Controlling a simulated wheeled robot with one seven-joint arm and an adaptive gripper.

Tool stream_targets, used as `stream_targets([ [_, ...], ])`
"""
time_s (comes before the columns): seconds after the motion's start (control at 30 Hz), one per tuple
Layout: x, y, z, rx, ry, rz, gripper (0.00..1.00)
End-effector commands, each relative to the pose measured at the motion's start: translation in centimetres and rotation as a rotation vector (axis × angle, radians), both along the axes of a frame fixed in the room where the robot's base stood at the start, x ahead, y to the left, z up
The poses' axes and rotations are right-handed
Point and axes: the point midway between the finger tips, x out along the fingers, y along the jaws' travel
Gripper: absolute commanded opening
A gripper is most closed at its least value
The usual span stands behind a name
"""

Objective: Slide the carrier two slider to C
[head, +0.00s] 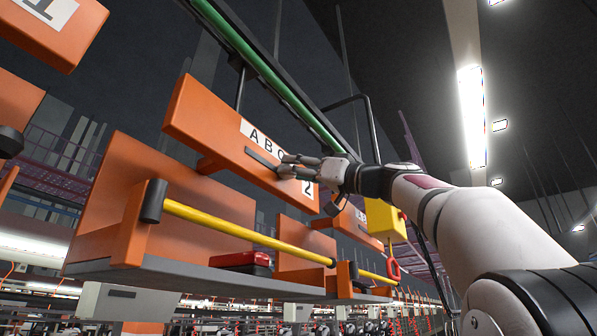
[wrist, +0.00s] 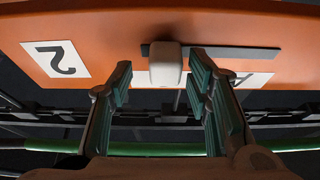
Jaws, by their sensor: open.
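Carrier two's orange header board (head: 215,125) hangs under the rail, with a white "A B C" strip (head: 250,132) and a "2" label (head: 309,189). A dark slot (head: 260,158) runs below the letters. In the wrist view the board (wrist: 110,22) appears upside down. The pale slider knob (wrist: 167,66) sits at the slot's end nearest the "2" (wrist: 56,60). My gripper (head: 284,165) is open at the board. Its fingers (wrist: 160,72) stand either side of the knob, the right one closer. The letter by the knob is hidden; my gripper hides the knob in the head view.
Below the header is a carrier shelf (head: 200,275) with a yellow bar (head: 235,230) along its front and a red box (head: 240,260). A green rail (head: 265,70) runs above. A yellow box (head: 384,220) hangs near my arm. Another orange carrier (head: 350,225) is behind.

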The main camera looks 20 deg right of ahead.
Motion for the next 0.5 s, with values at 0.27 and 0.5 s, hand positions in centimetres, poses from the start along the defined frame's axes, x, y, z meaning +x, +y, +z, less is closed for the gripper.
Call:
stream_targets([
  [0.27,-1.1,-0.8,-0.6,0.0,0.002,-0.001,0.45],
  [0.5,-4.2,-3.0,-2.1,0.0,0.001,-0.004,0.45],
])
